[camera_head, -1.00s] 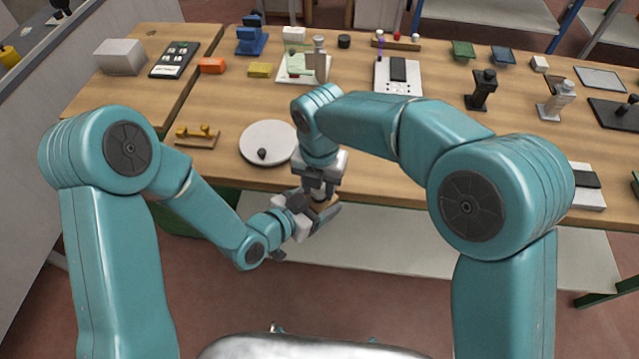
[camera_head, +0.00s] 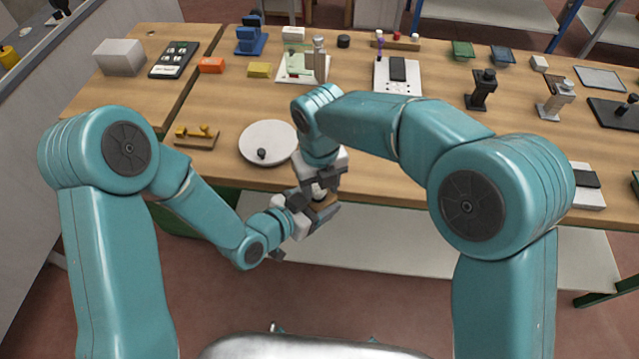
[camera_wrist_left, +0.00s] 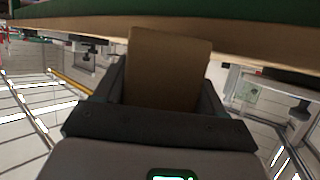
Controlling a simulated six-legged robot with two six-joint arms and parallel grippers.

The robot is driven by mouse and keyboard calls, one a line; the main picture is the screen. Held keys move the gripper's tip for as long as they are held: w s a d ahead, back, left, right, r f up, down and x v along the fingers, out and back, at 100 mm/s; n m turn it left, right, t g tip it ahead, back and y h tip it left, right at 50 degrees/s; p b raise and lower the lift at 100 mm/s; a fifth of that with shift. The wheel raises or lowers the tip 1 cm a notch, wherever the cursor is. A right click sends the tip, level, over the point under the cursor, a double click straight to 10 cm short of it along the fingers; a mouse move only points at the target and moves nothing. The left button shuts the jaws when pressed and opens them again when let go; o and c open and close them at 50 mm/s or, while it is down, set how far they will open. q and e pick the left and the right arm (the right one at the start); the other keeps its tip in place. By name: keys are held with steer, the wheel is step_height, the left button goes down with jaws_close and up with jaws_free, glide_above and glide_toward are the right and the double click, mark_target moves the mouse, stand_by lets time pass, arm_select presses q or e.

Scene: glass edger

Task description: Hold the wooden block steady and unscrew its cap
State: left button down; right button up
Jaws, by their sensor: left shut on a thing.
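The wooden block (camera_wrist_left: 168,68) is tan and fills the space between my left fingers in the left wrist view. My left gripper (camera_head: 308,213) is shut on it, in front of the near table edge. In the head view only a little of the block (camera_head: 320,206) shows between the dark fingers. My right gripper (camera_head: 320,183) points down just above the block. A small pale piece, perhaps the cap (camera_head: 319,191), shows below its fingers. I cannot tell whether the right fingers grip it.
The wooden table (camera_head: 380,150) lies just beyond both grippers. A round white plate (camera_head: 268,136) with a small dark knob stands near its edge, beside a yellow-brown part (camera_head: 195,135). A pale lower shelf (camera_head: 420,255) lies under the table.

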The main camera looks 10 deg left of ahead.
steer(key=shift+s+a, duration=0.1)
steer(key=shift+a, duration=0.2)
